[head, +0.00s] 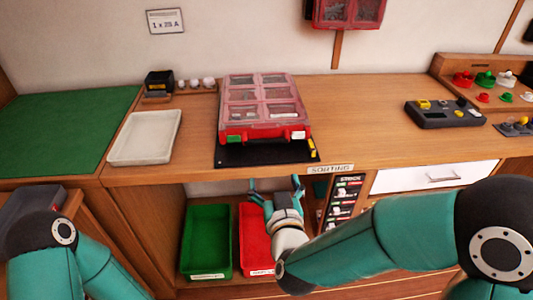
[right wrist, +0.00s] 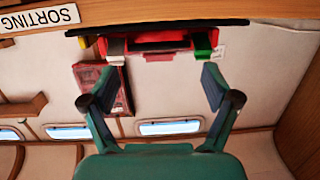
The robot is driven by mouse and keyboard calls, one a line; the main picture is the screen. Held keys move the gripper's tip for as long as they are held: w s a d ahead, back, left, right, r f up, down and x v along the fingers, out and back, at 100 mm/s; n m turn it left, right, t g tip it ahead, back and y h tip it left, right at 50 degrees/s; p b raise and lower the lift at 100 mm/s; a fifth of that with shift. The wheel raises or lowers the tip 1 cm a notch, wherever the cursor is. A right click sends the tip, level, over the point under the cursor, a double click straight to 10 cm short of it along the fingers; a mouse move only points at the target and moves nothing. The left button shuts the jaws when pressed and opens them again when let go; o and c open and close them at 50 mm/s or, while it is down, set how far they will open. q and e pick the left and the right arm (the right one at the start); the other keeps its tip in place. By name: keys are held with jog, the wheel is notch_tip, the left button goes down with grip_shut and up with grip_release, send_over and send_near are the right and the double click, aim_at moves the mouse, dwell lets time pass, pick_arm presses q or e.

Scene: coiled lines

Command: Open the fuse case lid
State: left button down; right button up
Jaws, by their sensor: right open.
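The fuse case (head: 225,127) is red with a clear, compartmented lid (head: 262,90). It lies on a black mat (head: 260,155) on the counter, and its lid looks shut. Its front edge has a green piece at left and a white piece at right. My right gripper (head: 274,184) is open and empty, below and in front of the counter's edge, apart from the case. In the right wrist view, which looks upside down, the case's red front (right wrist: 160,40) shows beyond the spread fingers (right wrist: 150,88). My left arm shows at lower left, but its gripper is out of view.
Below the counter are a green bin (head: 207,235) and a red bin (head: 252,222). A white tray (head: 147,137) stands left of the case, and a black control box (head: 445,113) stands to the right. Another red case (head: 348,12) is on the wall.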

aim_at(266, 126)
pick_arm(q)
jog(key=shift+r+p, duration=0.1)
jog(key=shift+p, duration=0.75)
pick_arm(e)
jog(key=shift+t+h, duration=0.4)
jog(key=shift+t, duration=0.5)
jog(key=w+r, duration=0.1)
jog(key=w, duration=0.4)
jog(key=w+r, duration=0.1)
jog(key=w, duration=0.4)
jog(key=w+r, duration=0.1)
jog(key=w, duration=0.5)
jog(key=shift+a+r, duration=0.2)
jog(key=shift+r, duration=0.1)
